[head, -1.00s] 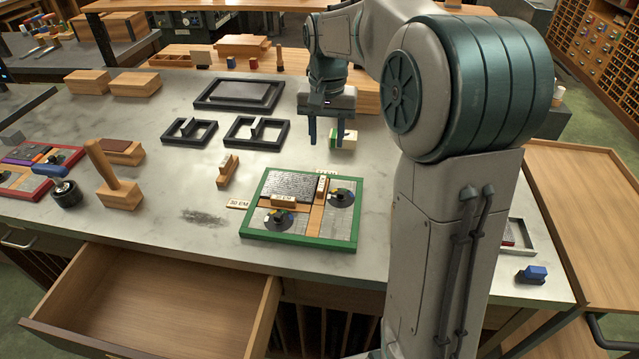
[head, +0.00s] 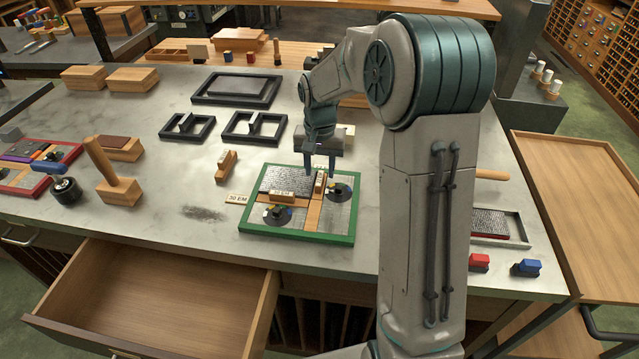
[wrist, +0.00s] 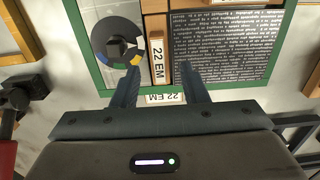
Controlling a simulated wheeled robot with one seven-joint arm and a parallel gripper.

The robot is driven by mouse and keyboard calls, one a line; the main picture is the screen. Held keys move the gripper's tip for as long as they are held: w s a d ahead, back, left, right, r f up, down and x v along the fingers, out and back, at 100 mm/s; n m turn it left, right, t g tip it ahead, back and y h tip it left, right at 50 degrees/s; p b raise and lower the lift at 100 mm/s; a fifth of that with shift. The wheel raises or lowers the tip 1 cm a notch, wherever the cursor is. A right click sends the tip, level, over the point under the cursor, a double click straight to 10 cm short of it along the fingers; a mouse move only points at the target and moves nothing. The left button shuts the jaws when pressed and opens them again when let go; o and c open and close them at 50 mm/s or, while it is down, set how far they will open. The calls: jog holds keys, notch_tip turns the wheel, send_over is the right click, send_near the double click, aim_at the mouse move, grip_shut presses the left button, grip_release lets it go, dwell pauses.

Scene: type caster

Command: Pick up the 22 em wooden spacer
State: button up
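The 22 em wooden spacer (head: 319,184) stands in the green-framed tray (head: 352,222), between the grey text block and the right-hand dial. My gripper (head: 320,172) is open and empty. Its two fingers (wrist: 160,74) point down over the tray's far edge, one to either side of the spacer's line. I cannot tell their exact height above it. A "22 EM" card (wrist: 164,98) lies just outside the frame, partly under my gripper.
Another wooden block (head: 284,195) lies in the tray near the left dial (head: 277,214). A small wooden block (head: 226,165) and a "30 EM" card (head: 237,199) lie to the left. Black frames (head: 253,128) stand behind. An open drawer (head: 160,300) juts out in front.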

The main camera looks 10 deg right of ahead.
notch_tip(320, 180, down, 2)
jog(key=shift+c, duration=0.3)
grip_shut()
jog(key=shift+r, duration=0.1)
